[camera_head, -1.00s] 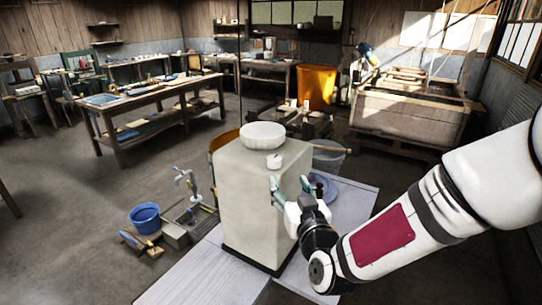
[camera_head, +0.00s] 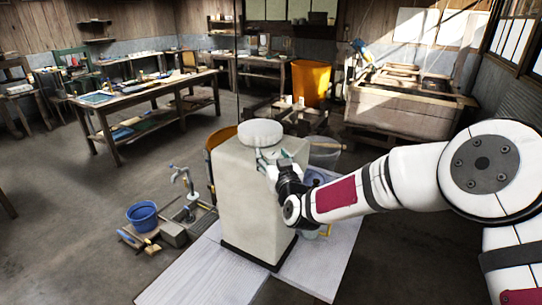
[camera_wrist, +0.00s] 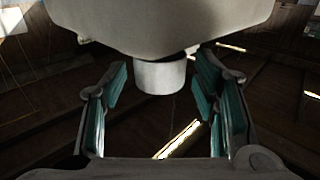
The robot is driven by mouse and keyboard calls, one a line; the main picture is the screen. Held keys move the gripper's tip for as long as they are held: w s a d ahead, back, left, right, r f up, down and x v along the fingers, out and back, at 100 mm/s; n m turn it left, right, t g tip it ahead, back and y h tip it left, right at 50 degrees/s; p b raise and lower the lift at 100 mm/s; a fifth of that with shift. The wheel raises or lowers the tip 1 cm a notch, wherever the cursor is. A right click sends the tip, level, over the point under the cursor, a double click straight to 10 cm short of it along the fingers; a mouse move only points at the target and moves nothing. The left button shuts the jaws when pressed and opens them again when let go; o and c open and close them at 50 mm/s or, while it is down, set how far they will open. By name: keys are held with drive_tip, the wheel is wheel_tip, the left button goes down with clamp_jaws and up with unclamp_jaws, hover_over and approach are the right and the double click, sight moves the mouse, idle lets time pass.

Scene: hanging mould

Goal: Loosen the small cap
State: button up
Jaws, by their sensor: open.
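The mould (camera_head: 258,195) is a tall pale block standing upright, with a wide white cap (camera_head: 261,132) on its top. The small cap (camera_wrist: 161,76) is a short white cylinder in the wrist view, against the pale mould body (camera_wrist: 160,22). My gripper (camera_head: 267,158) is at the top of the mould, in front of the wide cap. In the wrist view its teal-padded fingers (camera_wrist: 160,92) are open, one on each side of the small cap, with gaps between pads and cap. In the head view my gripper largely hides the small cap.
The mould stands on pale boards (camera_head: 235,270). A blue bucket (camera_head: 143,216) and a small tap stand (camera_head: 187,195) are on the floor to its left. A bucket (camera_head: 323,152) is behind it on the right. A workbench (camera_head: 150,98) and an orange bin (camera_head: 311,82) are farther back.

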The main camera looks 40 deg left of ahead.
drive_tip(key=shift+w+a, duration=0.2)
drive_tip(key=shift+a, duration=0.05)
drive_tip(key=shift+c, duration=0.4)
drive_tip(key=c, duration=1.1)
